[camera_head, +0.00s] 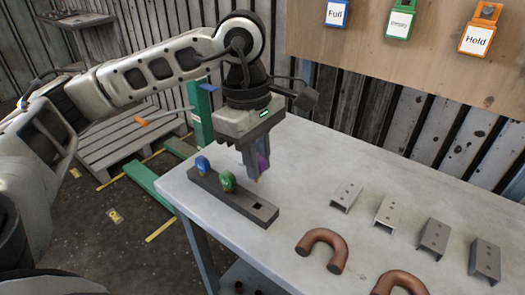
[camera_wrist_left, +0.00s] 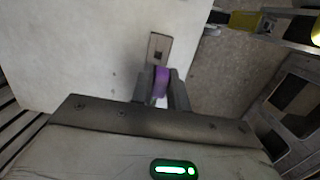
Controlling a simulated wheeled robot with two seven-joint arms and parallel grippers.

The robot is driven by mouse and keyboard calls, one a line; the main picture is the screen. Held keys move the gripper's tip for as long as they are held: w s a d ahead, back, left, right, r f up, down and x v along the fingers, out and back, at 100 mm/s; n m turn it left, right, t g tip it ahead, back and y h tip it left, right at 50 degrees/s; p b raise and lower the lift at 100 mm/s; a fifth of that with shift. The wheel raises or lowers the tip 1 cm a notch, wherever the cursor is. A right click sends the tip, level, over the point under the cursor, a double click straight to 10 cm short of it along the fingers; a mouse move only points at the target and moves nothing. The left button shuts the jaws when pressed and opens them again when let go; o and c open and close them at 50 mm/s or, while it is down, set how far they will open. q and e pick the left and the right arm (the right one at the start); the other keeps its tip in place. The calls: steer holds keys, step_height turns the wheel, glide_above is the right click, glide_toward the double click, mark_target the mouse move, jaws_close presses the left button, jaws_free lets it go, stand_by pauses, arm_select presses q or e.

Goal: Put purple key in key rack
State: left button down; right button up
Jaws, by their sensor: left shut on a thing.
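The purple key (camera_head: 263,164) is between the fingers of my left gripper (camera_head: 256,172), which is shut on it above the table. The key also shows in the left wrist view (camera_wrist_left: 161,80), partly hidden by the fingers. The key rack (camera_head: 245,203) is a dark grey bar lying on the table below and in front of the gripper. A blue key (camera_head: 202,164) and a green key (camera_head: 228,180) stand in it. Its right end has an empty square slot. In the wrist view the rack's end (camera_wrist_left: 159,38) shows just beyond the key, apart from the fingertips. The right gripper is out of view.
On the table (camera_head: 300,160), several metal brackets (camera_head: 390,212) stand to the right and copper pipe bends (camera_head: 322,247) lie near the front. A wooden board (camera_head: 410,50) with hanging tags is behind. The table between rack and brackets is clear.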

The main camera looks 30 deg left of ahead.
arm_select(q)
steer(key=shift+f, duration=0.4)
steer(key=shift+f+b, duration=0.8)
steer(key=shift+f, duration=0.25)
steer(key=shift+f+b, duration=0.3)
steer(key=shift+f, duration=0.2)
steer(key=shift+f+b, duration=0.5)
steer(key=shift+f, duration=0.25)
steer(key=shift+f+b, duration=0.5)
steer(key=shift+f, duration=0.4)
steer(key=shift+f+b, duration=0.4)
steer(key=shift+b, duration=0.1)
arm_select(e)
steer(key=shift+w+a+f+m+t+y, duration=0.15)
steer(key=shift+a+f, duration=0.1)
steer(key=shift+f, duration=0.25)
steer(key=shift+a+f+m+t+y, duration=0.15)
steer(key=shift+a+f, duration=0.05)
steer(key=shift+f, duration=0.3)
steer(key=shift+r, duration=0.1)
arm_select(q)
steer(key=shift+f, duration=0.15)
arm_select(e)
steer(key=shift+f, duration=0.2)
